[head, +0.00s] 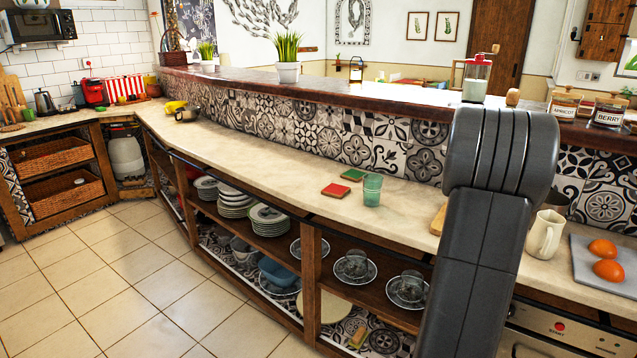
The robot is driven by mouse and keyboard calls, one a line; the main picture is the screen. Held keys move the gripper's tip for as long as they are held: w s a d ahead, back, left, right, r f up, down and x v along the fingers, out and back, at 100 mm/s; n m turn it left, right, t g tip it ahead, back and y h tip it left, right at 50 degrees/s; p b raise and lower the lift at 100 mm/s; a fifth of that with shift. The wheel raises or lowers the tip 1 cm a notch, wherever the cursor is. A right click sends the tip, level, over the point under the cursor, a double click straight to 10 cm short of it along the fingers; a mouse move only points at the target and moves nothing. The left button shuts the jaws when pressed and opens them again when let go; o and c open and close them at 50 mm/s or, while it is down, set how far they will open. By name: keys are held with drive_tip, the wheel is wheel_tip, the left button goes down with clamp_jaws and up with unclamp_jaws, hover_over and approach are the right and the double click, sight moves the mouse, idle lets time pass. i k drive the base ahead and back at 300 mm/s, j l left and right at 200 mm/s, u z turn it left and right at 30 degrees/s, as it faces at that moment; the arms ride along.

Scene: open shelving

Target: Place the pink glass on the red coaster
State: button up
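A red coaster (335,190) lies flat on the pale countertop near its front edge. A green coaster (353,175) lies just behind it to the right. A teal-green glass (372,190) stands upright on the counter, to the right of both coasters and apart from the red one. No glass that looks pink shows in the head view. My dark arm rises at the right and covers part of the counter. My gripper is not in view, so what it holds cannot be seen.
The countertop (270,153) is clear left of the coasters, up to yellow fruit (175,106) and a bowl. A cream pitcher (544,235) and a grey board (611,265) with orange fruit stand right of my arm. Shelves below hold stacked plates (237,201) and glass cups on saucers.

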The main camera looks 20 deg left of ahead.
sight(336, 189)
drive_tip(key=j+z, duration=0.2)
drive_tip(key=j, duration=1.9)
drive_tip(key=i, duration=0.1)
